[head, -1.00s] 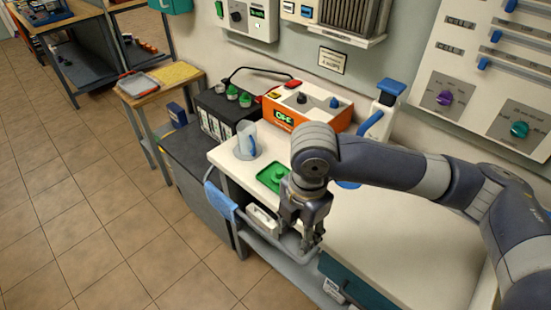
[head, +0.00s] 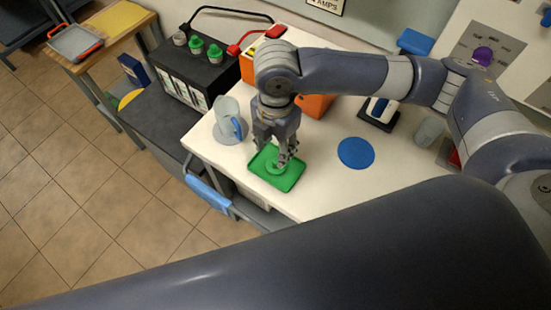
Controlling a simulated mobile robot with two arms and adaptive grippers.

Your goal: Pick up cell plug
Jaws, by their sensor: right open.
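A green cell plug (head: 275,169) lies in a shallow green tray (head: 288,184) near the front left edge of the white bench. My right gripper (head: 273,158) points down over the tray with its fingers spread. The fingertips are close around the plug and partly hide it. I cannot tell whether they touch it. My left gripper is not in view.
A clear jug with a blue handle (head: 228,118) stands just left of my right gripper. Behind are a black battery (head: 190,75) with green caps and an orange charger (head: 316,105). A blue disc (head: 356,153) lies to the right, with clear bench around it.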

